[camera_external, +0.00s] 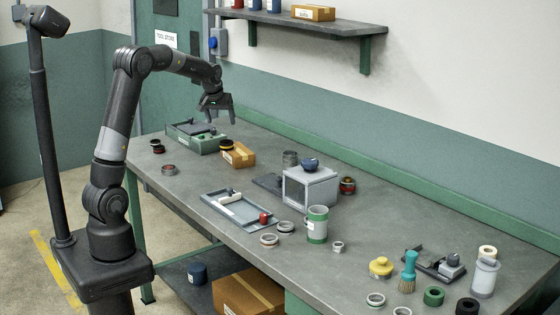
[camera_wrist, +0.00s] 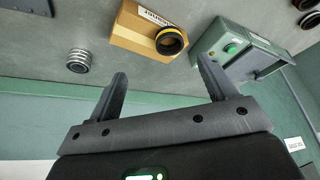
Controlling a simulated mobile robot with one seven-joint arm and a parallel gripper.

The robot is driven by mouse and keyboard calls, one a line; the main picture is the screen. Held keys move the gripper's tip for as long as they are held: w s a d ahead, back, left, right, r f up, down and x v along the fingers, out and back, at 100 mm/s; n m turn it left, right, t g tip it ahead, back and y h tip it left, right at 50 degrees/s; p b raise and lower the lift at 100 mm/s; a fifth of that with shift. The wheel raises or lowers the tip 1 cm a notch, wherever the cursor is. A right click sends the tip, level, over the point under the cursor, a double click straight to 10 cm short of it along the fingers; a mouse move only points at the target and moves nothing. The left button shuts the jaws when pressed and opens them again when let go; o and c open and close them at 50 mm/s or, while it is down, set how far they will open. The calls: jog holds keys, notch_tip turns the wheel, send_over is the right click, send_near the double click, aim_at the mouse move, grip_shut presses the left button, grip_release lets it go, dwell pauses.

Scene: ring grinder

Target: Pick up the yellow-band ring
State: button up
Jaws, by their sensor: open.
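The yellow-band ring (camera_wrist: 171,41) is black with a yellow band. In the wrist view it sits at the end of a cardboard box (camera_wrist: 140,32) nearest the green machine, and seems to rest on top of the box. In the external view the ring (camera_external: 226,144) shows small and dark on the left end of the box (camera_external: 241,156). My gripper (camera_external: 218,118) is open and empty, in the air above the back of the bench, higher than the ring. In the wrist view the ring lies beyond the fingertips (camera_wrist: 162,72), between them and slightly right.
The green machine (camera_external: 190,138) stands left of the box. A silver ribbed cylinder (camera_external: 290,158) and a grey cube (camera_external: 310,187) stand to the right. Dark rings (camera_external: 157,147) lie at the bench's left end. The wall shelf (camera_external: 300,22) is above and right of my gripper.

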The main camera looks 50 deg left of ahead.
aim_at(226, 141)
jog(key=shift+n, duration=0.3)
jog(key=x, duration=0.4)
jog(key=a+x, duration=0.1)
jog(key=x, duration=0.4)
jog(key=w+a+r+x, duration=0.1)
jog(key=x, duration=0.4)
jog(key=shift+w+a+f, duration=0.15)
jog(key=shift+a+f, duration=0.05)
jog(key=shift+a, duration=0.05)
jog(key=shift+c, duration=0.4)
